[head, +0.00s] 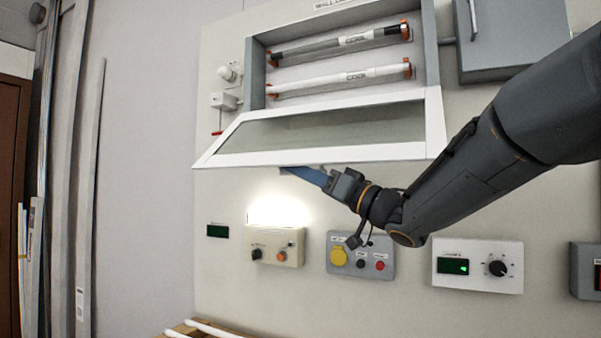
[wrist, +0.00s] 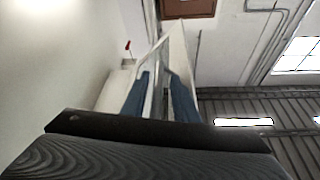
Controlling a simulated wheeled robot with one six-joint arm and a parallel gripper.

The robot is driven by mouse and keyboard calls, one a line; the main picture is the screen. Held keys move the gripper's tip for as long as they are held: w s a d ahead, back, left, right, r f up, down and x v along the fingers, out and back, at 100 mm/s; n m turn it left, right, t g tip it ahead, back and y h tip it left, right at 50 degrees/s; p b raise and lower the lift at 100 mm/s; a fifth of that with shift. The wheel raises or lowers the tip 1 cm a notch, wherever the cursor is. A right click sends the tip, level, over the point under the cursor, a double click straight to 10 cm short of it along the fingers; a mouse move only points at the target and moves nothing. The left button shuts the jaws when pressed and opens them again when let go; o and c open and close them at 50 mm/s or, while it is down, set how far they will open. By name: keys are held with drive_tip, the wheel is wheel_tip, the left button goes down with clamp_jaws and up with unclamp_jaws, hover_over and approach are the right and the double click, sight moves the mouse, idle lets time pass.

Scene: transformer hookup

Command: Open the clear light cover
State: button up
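The clear light cover (head: 320,130) has a white frame around a see-through grey pane. It stands open in the head view, tilted outward below the light box, and its wide near edge faces me. My gripper (head: 303,174) is at the underside of that lower edge, near its middle. In the wrist view my two blue fingers (wrist: 159,98) lie on either side of the cover's white frame (wrist: 176,48) and appear shut on it. The fingertips are partly hidden by the frame in the head view.
The open light box (head: 254,75) holds a dark-banded tube (head: 325,47) and a white tube (head: 330,80) in orange clips. Below are a beige control box (head: 275,246), a grey button box (head: 360,256) and a dial panel (head: 478,266). A grey cabinet (head: 515,35) stands upper right.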

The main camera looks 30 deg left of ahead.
drive_tip(key=b+v, duration=0.1)
drive_tip(key=v, duration=0.6)
drive_tip(key=shift+d+b, duration=0.3)
drive_tip(key=shift+d, duration=0.05)
drive_tip(key=shift+f, duration=0.15)
drive_tip(key=b+v, duration=0.1)
drive_tip(key=v, duration=0.8)
drive_tip(key=shift+b, duration=0.35)
drive_tip(key=shift+w, duration=0.1)
idle(0.9)
